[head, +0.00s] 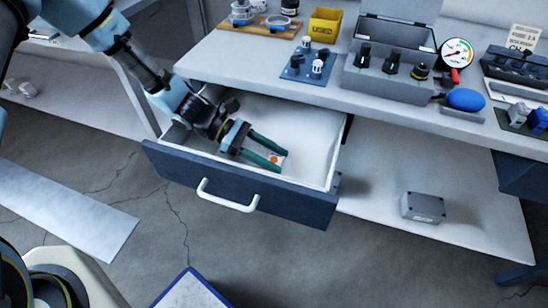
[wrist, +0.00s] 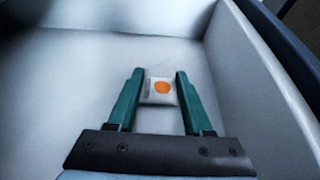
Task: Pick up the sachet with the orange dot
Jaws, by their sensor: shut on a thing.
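The sachet with the orange dot (wrist: 161,90) is a small pale packet inside the open drawer (head: 310,140). In the wrist view it sits between the green fingertips of my gripper (wrist: 160,78), which are shut on its two sides. In the head view the sachet (head: 274,160) shows between the fingers of my gripper (head: 273,155), low inside the drawer near its front wall. I cannot tell whether the sachet touches the drawer floor.
The drawer's front has a white handle (head: 228,196). Its white side wall rises close by in the wrist view (wrist: 262,75). Above on the bench stand a yellow bin (head: 325,24), a blue plate with knobs (head: 308,66) and a grey open case (head: 388,75). A grey box (head: 423,207) lies on the lower shelf.

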